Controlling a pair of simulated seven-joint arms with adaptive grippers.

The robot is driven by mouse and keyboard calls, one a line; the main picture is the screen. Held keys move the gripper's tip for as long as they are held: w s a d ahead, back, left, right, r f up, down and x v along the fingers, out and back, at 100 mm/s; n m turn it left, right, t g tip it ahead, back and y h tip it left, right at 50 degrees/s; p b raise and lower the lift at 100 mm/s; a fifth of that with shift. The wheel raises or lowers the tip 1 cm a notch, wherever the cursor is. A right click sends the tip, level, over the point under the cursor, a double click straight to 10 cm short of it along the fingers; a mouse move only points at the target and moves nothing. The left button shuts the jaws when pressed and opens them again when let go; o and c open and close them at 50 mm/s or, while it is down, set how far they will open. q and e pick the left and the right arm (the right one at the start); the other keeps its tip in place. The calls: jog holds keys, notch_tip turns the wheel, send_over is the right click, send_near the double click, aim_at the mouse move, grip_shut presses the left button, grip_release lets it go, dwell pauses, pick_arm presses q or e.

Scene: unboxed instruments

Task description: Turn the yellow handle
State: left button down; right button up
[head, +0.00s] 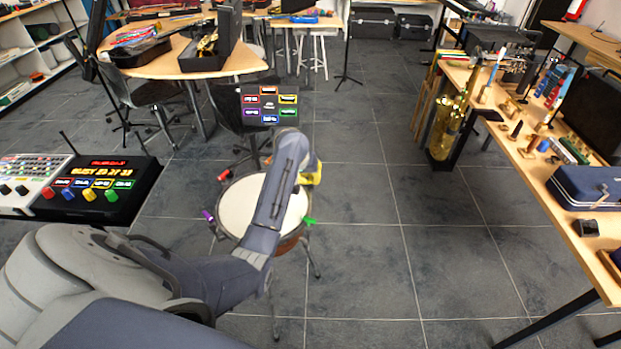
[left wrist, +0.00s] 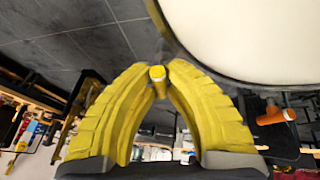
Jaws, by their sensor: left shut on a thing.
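A drum (head: 241,203) with a pale round head stands on the floor, with coloured handles around its rim. A red handle (head: 224,175), a purple handle (head: 208,215) and a green handle (head: 310,221) show in the head view. My left gripper (head: 315,173) has yellow fingers and is at the drum's far right rim, partly hidden behind my arm. In the left wrist view its fingertips (left wrist: 161,76) are closed on the yellow handle (left wrist: 157,73), beside the drum's rim (left wrist: 205,62). The yellow handle cannot be made out in the head view. My right gripper is not in view.
A panel with coloured labels (head: 269,104) stands behind the drum. A console with coloured knobs (head: 85,190) is at the left. A long wooden table (head: 532,172) with instruments runs along the right. The tiled floor (head: 370,230) between drum and table is clear.

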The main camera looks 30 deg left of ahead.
pick_arm(q)
jog(key=shift+a+m+h, duration=0.1)
jog(key=shift+m+h, duration=0.4)
jog(key=shift+m, duration=0.7)
jog(key=shift+m+h, duration=0.5)
jog(key=shift+m, duration=0.6)
jog(key=c, duration=1.4)
grip_release()
jog(key=shift+c, duration=0.2)
jog(key=shift+r, duration=0.15)
jog(key=v, duration=1.1)
jog(key=shift+r, duration=0.4)
